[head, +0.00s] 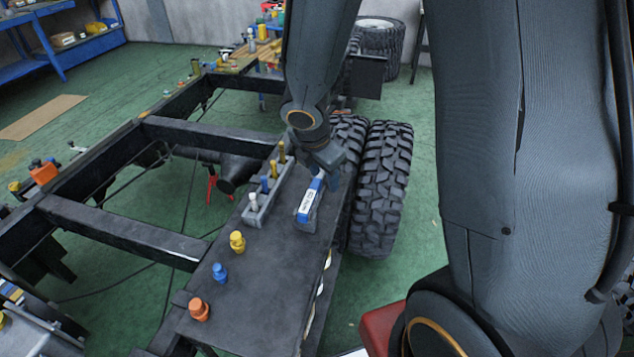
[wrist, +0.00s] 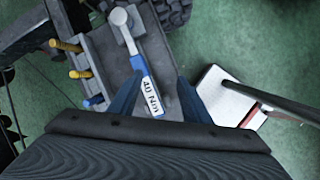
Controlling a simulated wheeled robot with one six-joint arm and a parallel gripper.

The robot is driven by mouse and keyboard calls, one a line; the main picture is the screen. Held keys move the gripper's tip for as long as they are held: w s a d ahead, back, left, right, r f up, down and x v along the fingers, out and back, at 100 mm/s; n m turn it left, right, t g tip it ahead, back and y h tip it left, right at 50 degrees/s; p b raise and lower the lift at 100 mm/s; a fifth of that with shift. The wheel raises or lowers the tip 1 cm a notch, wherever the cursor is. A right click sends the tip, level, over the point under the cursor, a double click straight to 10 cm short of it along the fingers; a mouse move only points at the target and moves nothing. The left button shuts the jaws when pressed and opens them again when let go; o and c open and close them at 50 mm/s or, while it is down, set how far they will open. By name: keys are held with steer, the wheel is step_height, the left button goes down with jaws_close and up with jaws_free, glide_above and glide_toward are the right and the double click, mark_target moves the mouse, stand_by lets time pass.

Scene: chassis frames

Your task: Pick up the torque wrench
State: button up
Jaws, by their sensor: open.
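The torque wrench (head: 309,202) lies on the dark bench beside the wheel, in or on a grey holder. It has a blue handle with a white label. In the wrist view the wrench (wrist: 149,90) shows its label "40 Nm" and its round silver head at the top. My gripper (head: 328,180) is above the wrench's far end in the head view. In the wrist view my gripper (wrist: 156,88) is open, with one blue finger on each side of the handle. I cannot tell how far the fingertips are above it.
A grey rack (head: 268,192) with several upright sockets or bolts stands just left of the wrench. Yellow (head: 237,242), blue (head: 220,272) and orange (head: 199,309) pieces stand nearer on the bench. A large tire (head: 383,190) is close on the right.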

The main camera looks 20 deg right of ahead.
mark_target(314, 185)
steer(key=w+n, duration=0.1)
steer(key=n, duration=0.1)
steer(key=w+a+n, duration=0.1)
steer(key=n, duration=0.1)
steer(key=a+f+n, duration=0.1)
steer(key=shift+w+f+n+t+p, duration=0.1)
steer(key=shift+w+n+t+p, duration=0.2)
steer(key=shift+w+n, duration=0.1)
steer(key=shift+w+f, duration=0.15)
steer(key=shift+f, duration=0.1)
steer(key=b+x, duration=0.2)
steer(key=x, duration=0.5)
steer(key=shift+w+f, duration=0.2)
steer(key=shift+w, duration=0.05)
steer(key=shift+r, duration=0.1)
jaws_close()
